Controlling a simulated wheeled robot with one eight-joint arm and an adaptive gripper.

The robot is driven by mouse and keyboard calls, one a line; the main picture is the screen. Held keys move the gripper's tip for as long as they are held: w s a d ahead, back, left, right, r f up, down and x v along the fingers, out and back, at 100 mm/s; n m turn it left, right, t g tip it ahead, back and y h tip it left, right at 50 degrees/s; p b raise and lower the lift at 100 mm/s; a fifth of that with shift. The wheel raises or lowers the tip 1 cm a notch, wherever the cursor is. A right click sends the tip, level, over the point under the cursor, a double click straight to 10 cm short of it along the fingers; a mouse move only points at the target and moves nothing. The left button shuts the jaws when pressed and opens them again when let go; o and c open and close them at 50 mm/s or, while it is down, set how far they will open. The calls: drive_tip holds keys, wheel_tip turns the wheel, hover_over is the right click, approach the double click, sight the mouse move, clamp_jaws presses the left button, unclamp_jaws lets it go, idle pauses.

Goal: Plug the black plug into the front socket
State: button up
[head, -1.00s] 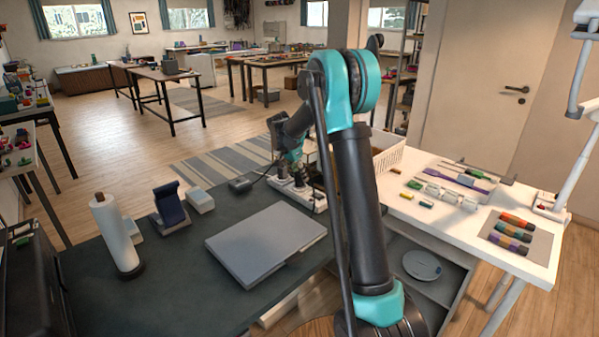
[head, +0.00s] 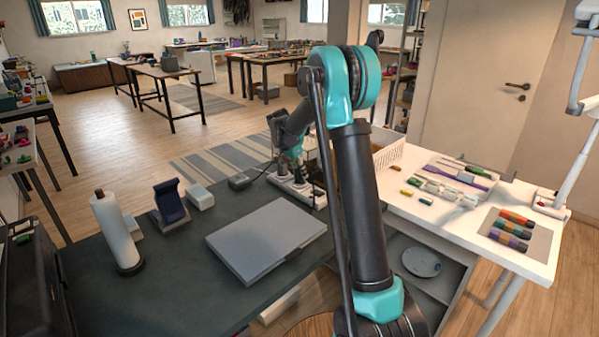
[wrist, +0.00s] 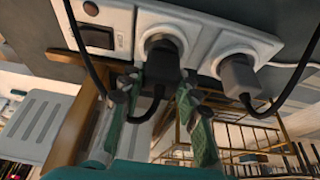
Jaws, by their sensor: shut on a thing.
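The white power strip (wrist: 203,24) runs across the top of the wrist view, with a dark switch at its left end. In the head view, the strip (head: 318,200) lies at the back right of the dark table. My gripper (wrist: 161,84) is shut on the black plug (wrist: 162,66), with one green finger on each side. The plug's face is at the strip's middle round socket (wrist: 158,40), lined up with it; how deep it sits I cannot tell. In the head view, my arm partly hides the strip.
A closed grey laptop (head: 265,238) lies in front of the strip. A small dark box (head: 240,181) and a white box (head: 200,197) stand left of it. A white basket (head: 387,152) is behind my arm. Black cords (wrist: 82,50) run beside my gripper.

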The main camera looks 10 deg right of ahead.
drive_tip(key=shift+f, duration=0.65)
drive_tip(key=o, duration=1.2)
drive_tip(key=shift+o, duration=0.2)
drive_tip(key=shift+r, duration=0.1)
drive_tip(key=v, duration=1.1)
drive_tip(key=s+d+f+n+y, duration=0.1)
drive_tip(key=s+d+f+n, duration=0.1)
drive_tip(key=s, duration=1.1)
drive_tip(key=s+d+f+n+t+y, duration=0.1)
drive_tip(key=s+d+f+n, duration=0.2)
drive_tip(key=s, duration=1)
drive_tip(key=s+d+f+n+y, duration=0.1)
drive_tip(key=s+d+f+n, duration=0.1)
drive_tip(key=s+f+n, duration=0.3)
drive_tip(key=s+f, duration=0.4)
drive_tip(key=s, duration=0.4)
drive_tip(key=shift+d+n+y, duration=0.25)
drive_tip(key=shift+n+y, duration=0.15)
